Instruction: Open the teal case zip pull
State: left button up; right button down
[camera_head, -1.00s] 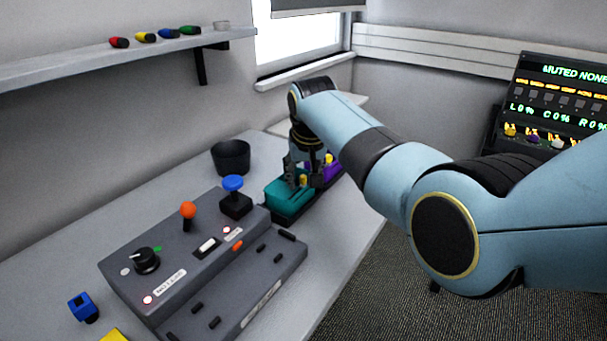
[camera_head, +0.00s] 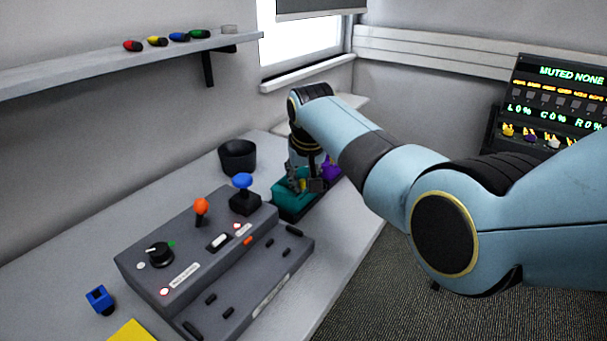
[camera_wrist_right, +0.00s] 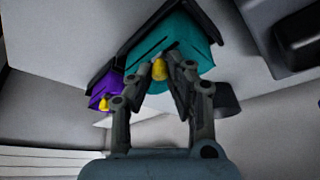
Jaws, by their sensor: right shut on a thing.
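The teal case (camera_head: 286,199) sits in a dark tray at the back of the desk. It also shows in the right wrist view (camera_wrist_right: 184,42). Its yellow zip pull (camera_wrist_right: 159,69) shows between the fingertips of my right gripper (camera_wrist_right: 165,73), which is shut on it. In the head view my right gripper (camera_head: 306,184) points down at the teal case and hides part of its top. The pull is hard to make out there. My left gripper is in neither view.
A purple case (camera_head: 331,168) with its own yellow pull (camera_wrist_right: 102,105) stands beside the teal one. A black cup (camera_head: 237,157) and a grey control box (camera_head: 205,250) with an orange-topped lever and a blue knob are close by. A blue block (camera_head: 99,299) lies front left.

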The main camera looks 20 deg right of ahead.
jog(key=shift+s+a+r, duration=0.1)
jog(key=shift+a+r, duration=0.05)
jog(key=shift+a, duration=0.15)
jog(key=c, duration=1.3)
grip_release()
jog(key=shift+w+d+f, duration=0.2)
jog(key=shift+d, duration=0.15)
jog(key=shift+s+a+r, duration=0.1)
jog(key=shift+a, duration=0.05)
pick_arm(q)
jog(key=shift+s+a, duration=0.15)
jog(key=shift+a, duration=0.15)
pick_arm(e)
jog(key=v, duration=1.2)
